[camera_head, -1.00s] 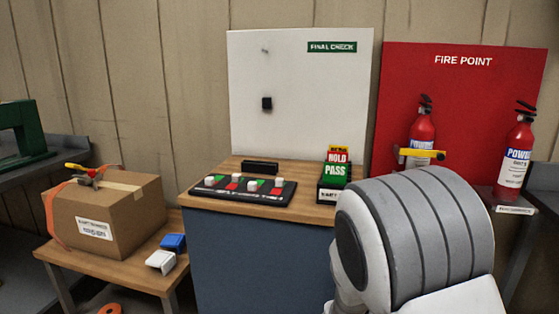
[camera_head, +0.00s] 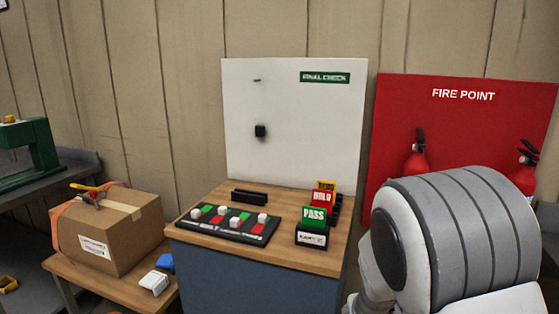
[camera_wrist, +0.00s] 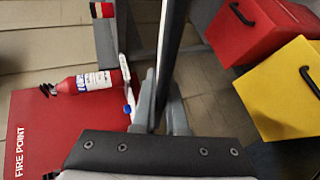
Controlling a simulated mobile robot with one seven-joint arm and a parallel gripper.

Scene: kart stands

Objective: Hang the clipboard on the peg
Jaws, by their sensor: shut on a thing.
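The peg (camera_head: 257,80) is a small thin stub near the upper left of the white FINAL CHECK board (camera_head: 300,120), with nothing hanging on it. A small black block (camera_head: 260,131) is fixed below it. In the wrist view, my gripper (camera_wrist: 160,118) is shut on a thin dark flat thing seen edge-on, which I take for the clipboard (camera_wrist: 174,45). It stretches away from the fingers to the top of that view; its faces are hidden. In the head view my arm covers the lower right, and gripper and clipboard do not show.
Below the board, a wooden-topped stand (camera_head: 205,258) holds a switch panel (camera_head: 228,223) and PASS/HOLD cards (camera_head: 315,216). A cardboard box (camera_head: 110,235) stands to the left. The red FIRE POINT board (camera_head: 460,120) with extinguishers is at right. Red (camera_wrist: 262,28) and yellow (camera_wrist: 285,90) boxes show in the wrist view.

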